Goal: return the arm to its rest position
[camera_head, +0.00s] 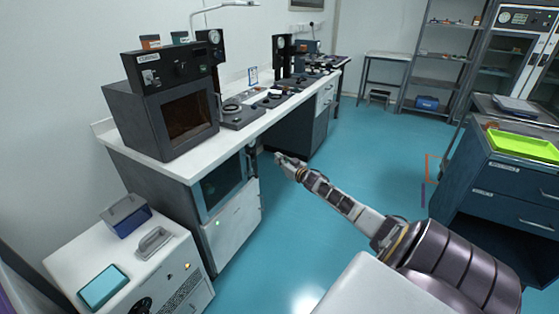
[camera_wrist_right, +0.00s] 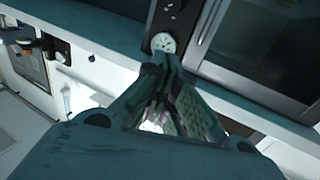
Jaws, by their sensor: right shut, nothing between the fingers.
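My right arm reaches in from the lower right of the head view, over the blue floor. Its gripper (camera_head: 281,160) is near the front edge of the long white workbench, close to the cabinet below it. In the right wrist view the gripper (camera_wrist_right: 163,60) has its fingers together and holds nothing. My left arm and left gripper do not show in either view.
A dark oven (camera_head: 165,105) stands on the white workbench (camera_head: 120,150) at left, with several instruments further along. A white unit (camera_head: 65,265) stands at lower left. A blue drawer cabinet (camera_head: 500,190) with a green tray (camera_head: 525,146) is at right. The floor (camera_head: 370,150) between is clear.

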